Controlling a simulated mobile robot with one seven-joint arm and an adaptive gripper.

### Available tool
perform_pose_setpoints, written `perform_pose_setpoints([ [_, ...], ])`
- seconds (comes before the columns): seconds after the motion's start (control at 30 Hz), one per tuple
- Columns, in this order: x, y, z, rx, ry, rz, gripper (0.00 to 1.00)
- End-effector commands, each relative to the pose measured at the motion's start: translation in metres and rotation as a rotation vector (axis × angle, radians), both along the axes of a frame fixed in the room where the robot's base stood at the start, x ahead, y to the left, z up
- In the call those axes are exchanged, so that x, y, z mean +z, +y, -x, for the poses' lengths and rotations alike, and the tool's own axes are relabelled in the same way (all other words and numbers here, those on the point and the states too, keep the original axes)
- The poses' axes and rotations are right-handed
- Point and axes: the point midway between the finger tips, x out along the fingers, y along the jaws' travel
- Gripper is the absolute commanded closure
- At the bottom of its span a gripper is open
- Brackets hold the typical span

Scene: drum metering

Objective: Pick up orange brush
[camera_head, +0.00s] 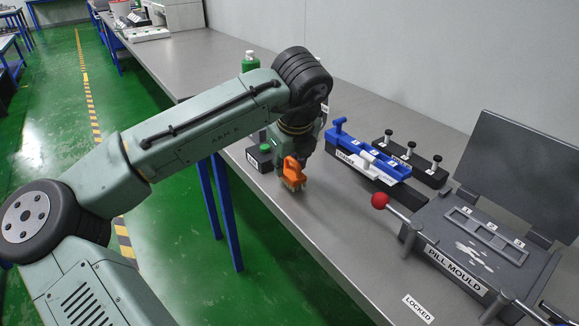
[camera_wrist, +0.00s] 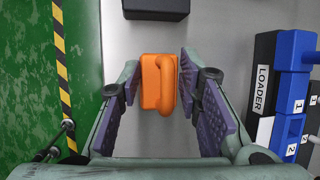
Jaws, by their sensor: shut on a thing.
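The orange brush (camera_head: 293,172) is near the front edge of the bench in the head view, with its pale bristles pointing down. In the wrist view the orange brush (camera_wrist: 152,85) lies between the two finger pads, its raised handle showing on top. My gripper (camera_wrist: 159,68) is shut on it. In the head view my gripper hangs over the brush, and its fingers are mostly hidden by the wrist and the brush. I cannot tell whether the bristles touch the bench.
The blue loader (camera_head: 372,152) stands behind and right of the gripper. The pill mould (camera_head: 475,245), with a red-knobbed lever (camera_head: 380,200), is farther right. Bench (camera_head: 310,235) in front is clear.

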Motion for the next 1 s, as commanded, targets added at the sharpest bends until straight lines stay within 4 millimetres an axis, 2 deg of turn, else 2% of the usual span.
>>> perform_pose_setpoints([
  [0.2, 0.028, -0.001, -0.001, -0.001, -0.002, 0.003, 0.96],
  [0.7, 0.037, -0.014, 0.122, -0.003, -0.004, -0.001, 0.96],
  [0.83, 0.04, -0.015, 0.143, -0.001, -0.004, -0.002, 0.96],
  [1.0, 0.042, -0.017, 0.157, 0.001, -0.002, 0.0, 0.96],
])
